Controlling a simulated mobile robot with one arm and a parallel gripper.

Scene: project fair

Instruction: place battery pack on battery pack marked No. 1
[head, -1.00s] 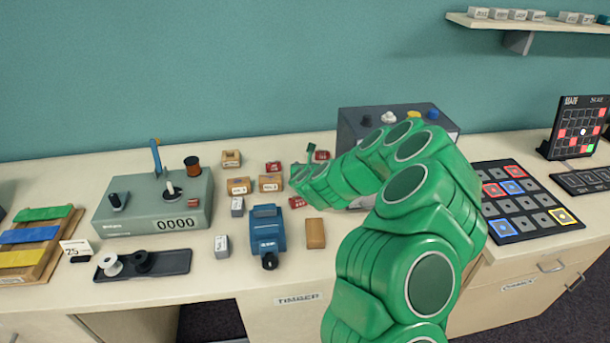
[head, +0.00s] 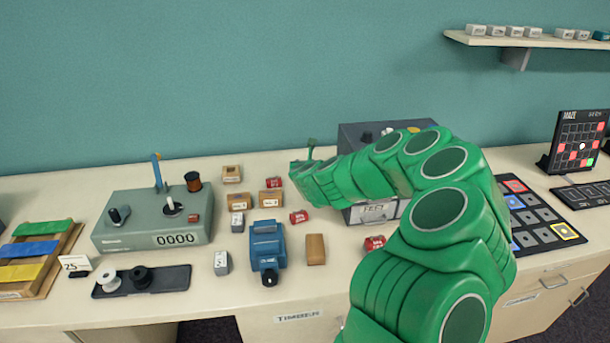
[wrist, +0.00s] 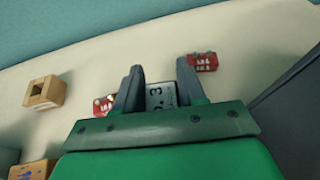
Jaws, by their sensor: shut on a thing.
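My gripper (wrist: 159,75) is shut on a grey block (wrist: 160,97) with dark lettering ending in a 3. The block sits between the two dark fingers in the wrist view. In the head view my gripper (head: 304,167) is over the back of the table, and the hand hides the held block. Two similar pale grey blocks stand on the table, one (head: 237,222) beside the grey counter device and one (head: 221,263) nearer the front. Their marks are too small to read, so I cannot tell which is No. 1.
Red blocks (head: 299,217) lie around, including one near my arm (head: 374,244). Small wooden boxes (head: 238,201), a blue device (head: 267,248) and a brown block (head: 316,250) crowd the middle. The counter device (head: 150,222) stands left; a dark box (head: 352,140) stands behind my arm.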

